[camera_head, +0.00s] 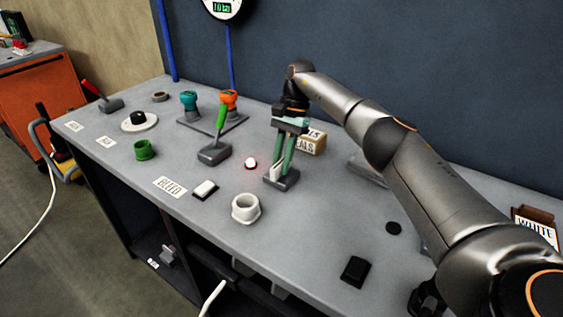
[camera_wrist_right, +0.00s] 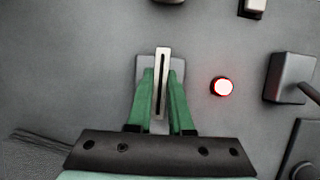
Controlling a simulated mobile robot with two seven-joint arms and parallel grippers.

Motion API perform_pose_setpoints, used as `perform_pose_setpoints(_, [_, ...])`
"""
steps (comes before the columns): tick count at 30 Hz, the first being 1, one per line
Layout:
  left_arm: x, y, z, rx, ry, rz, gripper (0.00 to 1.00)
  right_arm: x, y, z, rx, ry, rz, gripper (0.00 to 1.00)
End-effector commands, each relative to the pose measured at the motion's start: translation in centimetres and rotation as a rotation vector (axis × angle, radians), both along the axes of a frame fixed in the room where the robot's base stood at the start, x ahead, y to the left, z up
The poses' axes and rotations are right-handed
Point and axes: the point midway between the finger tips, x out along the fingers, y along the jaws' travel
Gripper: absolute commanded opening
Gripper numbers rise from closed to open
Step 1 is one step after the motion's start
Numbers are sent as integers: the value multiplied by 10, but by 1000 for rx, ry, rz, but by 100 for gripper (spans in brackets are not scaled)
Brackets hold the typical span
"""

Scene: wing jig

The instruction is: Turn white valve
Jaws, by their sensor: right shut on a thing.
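The white valve has a flat white lever (camera_head: 275,171) on a dark grey base (camera_head: 283,181), in the right middle of the bench in the head view. My right gripper (camera_head: 282,160) reaches down over it with its green fingers. In the right wrist view the slotted white lever (camera_wrist_right: 162,60) stands between the fingertips of my right gripper (camera_wrist_right: 161,88), which is shut on it. Part of the grey base (camera_wrist_right: 143,66) shows behind the fingers. My left gripper is not in view.
A grey valve with a green lever (camera_head: 215,152) stands to the left. A red-lit white button (camera_head: 250,163) lies between the two valves; it also shows in the right wrist view (camera_wrist_right: 221,86). A white ring fitting (camera_head: 246,209) is in front. A cardboard box (camera_head: 314,143) stands close behind.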

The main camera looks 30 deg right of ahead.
Motion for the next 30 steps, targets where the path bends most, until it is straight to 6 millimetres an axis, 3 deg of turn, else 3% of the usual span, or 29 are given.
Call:
perform_pose_setpoints(5, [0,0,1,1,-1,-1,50,1,0,2,0,-4,2,0])
perform_pose_setpoints(6, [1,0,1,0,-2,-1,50,1,0,2,0,-4,2,23])
perform_pose_setpoints(13, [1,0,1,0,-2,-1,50,0,0,1,0,-2,1,49])
perform_pose_setpoints(23, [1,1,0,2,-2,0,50,0,0,5,-1,-1,0,49])
perform_pose_setpoints(30, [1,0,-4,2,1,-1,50,-2,1,35,-1,-4,2,49])
